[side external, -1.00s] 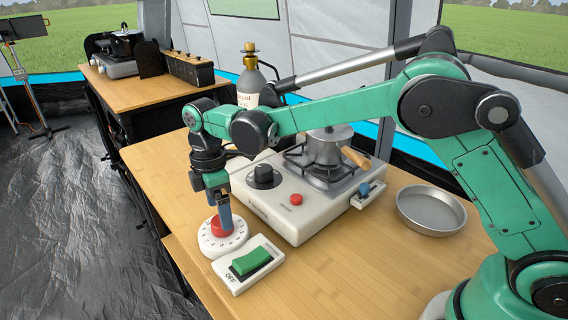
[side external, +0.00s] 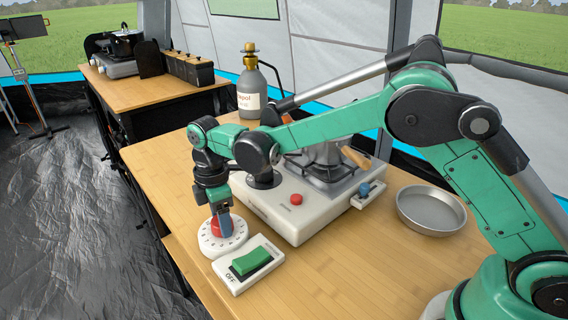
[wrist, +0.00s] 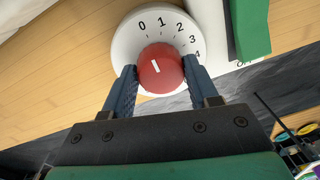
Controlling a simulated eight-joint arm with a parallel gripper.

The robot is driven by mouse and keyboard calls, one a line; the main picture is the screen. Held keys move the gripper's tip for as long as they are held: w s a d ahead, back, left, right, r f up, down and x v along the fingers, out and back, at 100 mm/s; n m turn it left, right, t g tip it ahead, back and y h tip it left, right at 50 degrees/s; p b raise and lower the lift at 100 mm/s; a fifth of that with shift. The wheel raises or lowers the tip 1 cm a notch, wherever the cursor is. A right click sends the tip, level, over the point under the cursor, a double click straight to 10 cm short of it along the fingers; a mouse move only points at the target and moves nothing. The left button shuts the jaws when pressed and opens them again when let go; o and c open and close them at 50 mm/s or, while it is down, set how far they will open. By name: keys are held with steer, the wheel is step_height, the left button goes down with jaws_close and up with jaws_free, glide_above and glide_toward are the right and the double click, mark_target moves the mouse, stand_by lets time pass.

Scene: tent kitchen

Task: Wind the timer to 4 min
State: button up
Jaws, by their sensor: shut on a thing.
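The timer is a round white dial (side external: 207,243) with a red knob (side external: 216,228), at the front left of the table. In the wrist view its face (wrist: 126,46) shows the numbers 0 to 4 along the top and right. The white mark on the red knob (wrist: 163,80) points up and slightly left, roughly at 0. My gripper (wrist: 160,70) has one blue finger on each side of the knob and is shut on it. In the side view my gripper (side external: 222,226) points down over the dial, and its fingers hide part of the knob.
A white switch box with a green rocker (side external: 251,261) lies right beside the timer. Behind it stands a white stove (side external: 275,222) with a black knob, red button, blue-knobbed slider and pot. A round metal pan (side external: 431,209) is at right. A gas bottle (side external: 250,92) stands behind.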

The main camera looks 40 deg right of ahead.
steer(key=shift+m, duration=0.3)
steer(key=m, duration=0.4)
steer(key=shift+m, duration=0.3)
steer(key=m, duration=0.4)
steer(key=shift+m, duration=0.3)
steer(key=m, duration=0.5)
steer(key=shift+t+y, duration=0.3)
steer(key=m, duration=0.5)
steer(key=o, duration=1.3)
